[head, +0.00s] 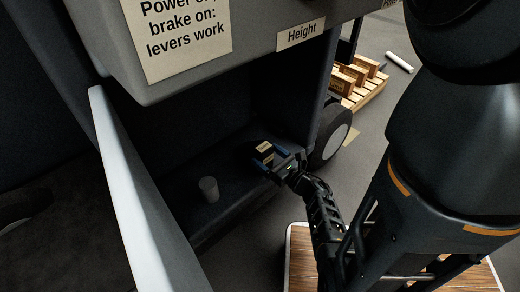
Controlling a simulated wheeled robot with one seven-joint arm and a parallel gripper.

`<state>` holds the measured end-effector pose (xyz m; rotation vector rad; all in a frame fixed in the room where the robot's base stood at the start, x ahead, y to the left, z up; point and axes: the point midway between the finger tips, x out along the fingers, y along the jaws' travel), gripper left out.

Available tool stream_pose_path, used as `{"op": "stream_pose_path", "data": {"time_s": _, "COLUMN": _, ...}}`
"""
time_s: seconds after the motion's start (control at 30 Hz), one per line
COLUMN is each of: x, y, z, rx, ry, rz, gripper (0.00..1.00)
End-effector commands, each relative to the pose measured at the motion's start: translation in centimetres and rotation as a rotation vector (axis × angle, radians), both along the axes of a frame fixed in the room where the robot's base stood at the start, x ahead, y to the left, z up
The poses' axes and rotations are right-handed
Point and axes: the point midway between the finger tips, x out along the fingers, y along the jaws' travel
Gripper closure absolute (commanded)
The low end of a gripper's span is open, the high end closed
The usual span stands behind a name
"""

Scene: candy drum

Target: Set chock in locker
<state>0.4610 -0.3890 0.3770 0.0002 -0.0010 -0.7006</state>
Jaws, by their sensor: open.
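The locker (238,220) is the dark recess under the grey machine body, with its floor in view. My gripper (266,153) reaches into the right end of the locker. Its blue-padded fingers are open. A small dark block with a pale label (264,147), which looks like the chock, lies between or just beyond the fingertips. It seems to rest on the locker floor, but the contact with the fingers is too small to tell.
A pale door-like panel (140,200) stands open at the left. A wheel (333,142) is just right of the locker. A pallet with wooden blocks (359,90) lies behind, near a white roll (399,62).

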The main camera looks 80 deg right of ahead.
Motion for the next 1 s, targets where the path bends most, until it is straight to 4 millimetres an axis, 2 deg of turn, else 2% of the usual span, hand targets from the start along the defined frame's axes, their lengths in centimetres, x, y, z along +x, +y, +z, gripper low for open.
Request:
{"op": "stream_pose_path", "data": {"time_s": 0.2, "x": -3.3, "y": 2.9, "z": 0.0, "rx": 0.001, "ry": 0.002, "rz": 0.001, "gripper": 0.10}}
{"op": "stream_pose_path", "data": {"time_s": 0.4, "x": -5.0, "y": 4.3, "z": 0.0, "rx": 0.001, "ry": 0.001, "rz": 0.000, "gripper": 0.10}}
{"op": "stream_pose_path", "data": {"time_s": 1.0, "x": -5.4, "y": 4.6, "z": 0.0, "rx": 0.000, "ry": 0.000, "rz": 0.000, "gripper": 0.10}}
